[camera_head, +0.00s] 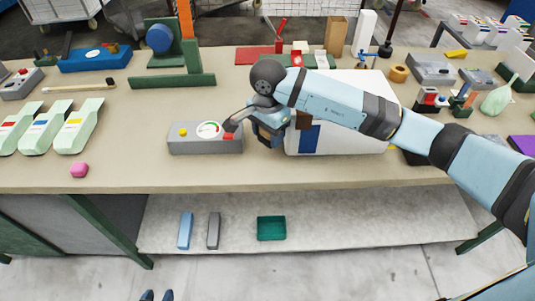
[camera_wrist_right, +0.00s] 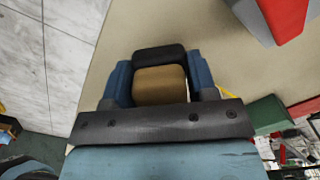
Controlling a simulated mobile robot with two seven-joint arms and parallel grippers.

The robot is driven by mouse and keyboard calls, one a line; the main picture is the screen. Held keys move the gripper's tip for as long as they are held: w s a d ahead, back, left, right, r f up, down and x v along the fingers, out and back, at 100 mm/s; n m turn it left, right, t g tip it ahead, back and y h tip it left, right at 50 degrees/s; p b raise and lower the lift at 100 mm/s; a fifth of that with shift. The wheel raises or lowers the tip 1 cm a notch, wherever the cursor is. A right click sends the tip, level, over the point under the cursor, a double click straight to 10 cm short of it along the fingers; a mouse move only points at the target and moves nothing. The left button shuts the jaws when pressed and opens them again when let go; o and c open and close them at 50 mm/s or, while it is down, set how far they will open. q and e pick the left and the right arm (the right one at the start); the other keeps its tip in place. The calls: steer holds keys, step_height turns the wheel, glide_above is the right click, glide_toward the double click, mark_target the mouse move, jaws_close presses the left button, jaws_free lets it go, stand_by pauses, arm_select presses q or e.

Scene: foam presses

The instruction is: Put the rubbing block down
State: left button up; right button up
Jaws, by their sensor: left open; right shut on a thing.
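My right gripper (camera_head: 268,130) is over the front middle of the workbench, between a grey gauge box and a white box. In the right wrist view, my right gripper (camera_wrist_right: 160,88) is shut on the rubbing block (camera_wrist_right: 160,84), a tan block with a black end, with a blue finger on each side. In the head view the block is mostly hidden by the gripper. I cannot tell whether it touches the bench top. My left gripper (camera_head: 157,296) shows only as two blue fingertips, apart and empty, at the bottom edge, well below the bench top.
The grey gauge box (camera_head: 205,140) is close left of my right gripper. The white box (camera_head: 345,142) is close on its right, under my arm. The lower shelf (camera_head: 330,225) holds a green tray (camera_head: 271,228). Bare bench lies left of the gauge box.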

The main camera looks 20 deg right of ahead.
mark_target(268, 163)
step_height(268, 163, down, 8)
steer(key=shift+f, duration=0.25)
steer(key=shift+f, duration=0.25)
steer(key=o, duration=0.9)
steer(key=shift+o, duration=0.2)
steer(key=shift+r, duration=0.1)
